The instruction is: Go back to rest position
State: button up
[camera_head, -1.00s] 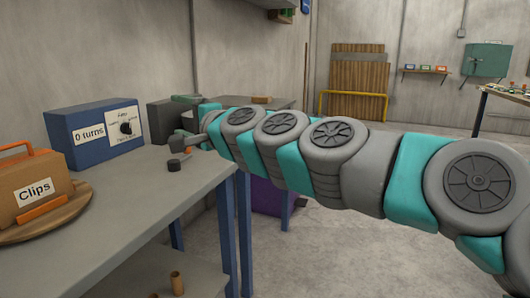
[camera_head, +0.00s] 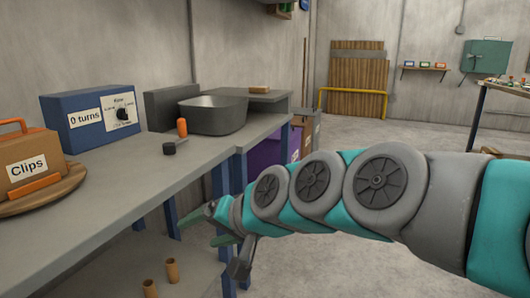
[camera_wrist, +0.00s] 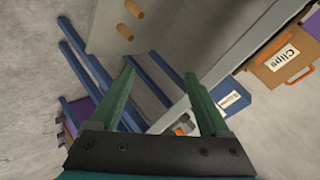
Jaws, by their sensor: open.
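My gripper (camera_head: 213,224) is in front of the workbench's side, below the level of its top, at the end of my outstretched arm. In the wrist view its two green fingers (camera_wrist: 159,78) are spread apart with nothing between them. Beyond them show the bench legs, the lower shelf and the bench edge, seen at a tilt. No part of my gripper hides the bench top in the head view.
The workbench (camera_head: 120,195) carries a Clips box (camera_head: 30,178), a blue dial box (camera_head: 95,118) and an orange-handled tool (camera_head: 181,130). A grey bin (camera_head: 212,115) stands behind. Brown cylinders (camera_head: 172,270) stand on the lower shelf. Open floor (camera_head: 310,265) lies right.

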jog(key=s+d+f+n+g+h+b, duration=0.1)
jog(key=s+d+f+g+h, duration=0.15)
jog(key=s+d+f, duration=0.4)
jog(key=s+d+f+g+h+b, duration=0.1)
jog(key=s+d+f+h+b, duration=0.2)
jog(key=d+f, duration=0.55)
jog(key=s+d+f+g+h, duration=0.4)
jog(key=s+d+f, duration=0.65)
jog(key=s, duration=0.35)
notch_tip(320, 180, up, 15)
jog(key=p, duration=1.3)
jog(key=shift+s+d+m, duration=0.15)
jog(key=shift+d+m, duration=0.15)
